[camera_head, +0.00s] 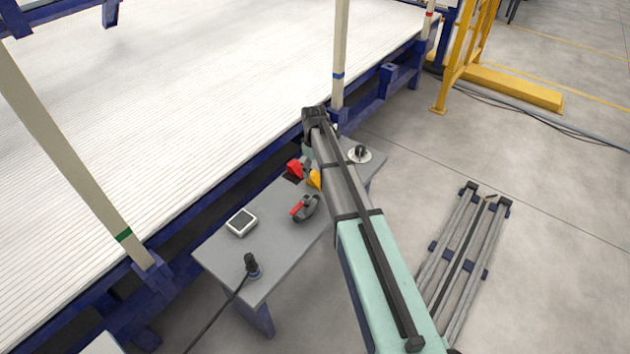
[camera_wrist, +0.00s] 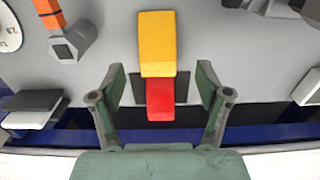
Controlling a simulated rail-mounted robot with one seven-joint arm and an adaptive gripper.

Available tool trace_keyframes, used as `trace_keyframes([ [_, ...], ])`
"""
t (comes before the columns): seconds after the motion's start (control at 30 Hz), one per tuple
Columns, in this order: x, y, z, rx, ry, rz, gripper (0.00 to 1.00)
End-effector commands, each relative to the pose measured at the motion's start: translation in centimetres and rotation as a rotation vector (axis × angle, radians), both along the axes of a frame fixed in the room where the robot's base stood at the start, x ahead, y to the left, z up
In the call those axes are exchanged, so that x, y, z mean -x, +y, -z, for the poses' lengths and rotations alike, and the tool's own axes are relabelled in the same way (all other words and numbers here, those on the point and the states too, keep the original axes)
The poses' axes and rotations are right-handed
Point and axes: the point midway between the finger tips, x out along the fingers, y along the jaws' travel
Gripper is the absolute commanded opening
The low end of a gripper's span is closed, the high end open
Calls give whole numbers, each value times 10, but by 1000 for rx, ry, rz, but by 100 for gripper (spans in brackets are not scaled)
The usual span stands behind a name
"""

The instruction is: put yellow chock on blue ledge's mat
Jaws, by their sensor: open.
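The yellow chock (camera_wrist: 157,43) lies on the grey table top, its end meeting or overlapping a red chock (camera_wrist: 160,102) in the wrist view. In the head view the yellow chock (camera_head: 315,180) is partly hidden by my arm, beside the red chock (camera_head: 295,168). A dark mat (camera_wrist: 182,88) lies under the red chock. My gripper (camera_wrist: 162,74) is open, with its fingers left and right of the red chock, apart from it. A blue ledge (camera_wrist: 255,134) runs beyond the table edge; I cannot make out a mat on it.
The grey table (camera_head: 215,255) also holds a red-handled tool (camera_head: 304,208), a white box (camera_head: 241,222), a black device with a cable (camera_head: 251,266) and a round disc (camera_head: 360,155). The ribbed platform (camera_head: 220,90) with upright posts borders the table. Pipes (camera_head: 465,250) lie on the floor at right.

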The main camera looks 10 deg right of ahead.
Motion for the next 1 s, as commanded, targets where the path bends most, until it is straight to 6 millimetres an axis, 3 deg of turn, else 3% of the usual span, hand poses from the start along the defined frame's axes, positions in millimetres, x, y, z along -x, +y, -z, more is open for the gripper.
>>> trace_keyframes([
  [0.3,-1,-3,41,0,1,0,76],
  [0.6,-1,-3,46,0,0,0,76],
  [0.8,-1,-3,46,0,0,0,9],
  [1.0,-1,-3,46,0,0,0,3],
])
